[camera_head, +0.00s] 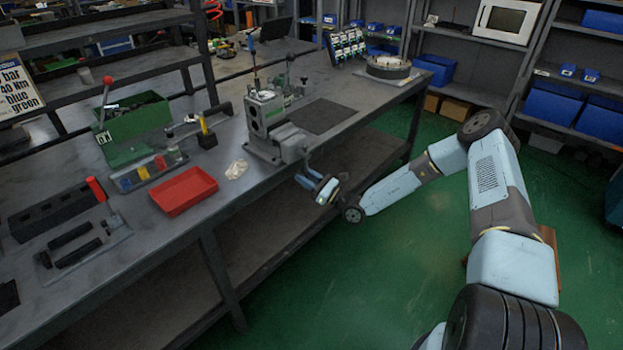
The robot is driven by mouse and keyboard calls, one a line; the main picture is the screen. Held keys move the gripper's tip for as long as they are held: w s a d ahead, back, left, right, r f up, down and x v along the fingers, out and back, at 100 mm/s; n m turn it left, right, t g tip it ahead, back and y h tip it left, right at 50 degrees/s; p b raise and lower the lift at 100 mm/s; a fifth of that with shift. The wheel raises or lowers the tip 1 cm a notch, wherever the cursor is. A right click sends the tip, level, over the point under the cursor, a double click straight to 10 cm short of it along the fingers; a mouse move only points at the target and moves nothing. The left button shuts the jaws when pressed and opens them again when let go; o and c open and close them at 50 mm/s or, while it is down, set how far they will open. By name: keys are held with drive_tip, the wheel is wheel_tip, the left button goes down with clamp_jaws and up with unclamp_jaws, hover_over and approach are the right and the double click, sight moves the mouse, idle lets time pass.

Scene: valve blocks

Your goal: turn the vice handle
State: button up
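The grey vice (280,148) is fixed at the front edge of the bench, its jaws holding a grey block with round holes (265,115). My arm reaches in from the right, and its wrist bends below the bench edge. My gripper (306,179) is at the near right of the vice, just off the bench front. A thin dark piece (309,160) runs down from the vice's front toward my gripper and looks like the vice handle. The fingers are small and dark here, so I cannot tell whether they touch the handle or are shut.
A red tray (184,190), a green box (133,121), a red-knobbed lever (97,190) and a yellow-handled tool (206,132) lie left on the bench (226,205). A dark mat (322,116) lies behind the vice.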

drive_tip(key=shift+f, duration=0.1)
drive_tip(key=shift+s+d, duration=0.1)
drive_tip(key=shift+d, duration=0.1)
drive_tip(key=v, duration=1.3)
drive_tip(key=shift+s+d, duration=0.1)
drive_tip(key=shift+d, duration=0.1)
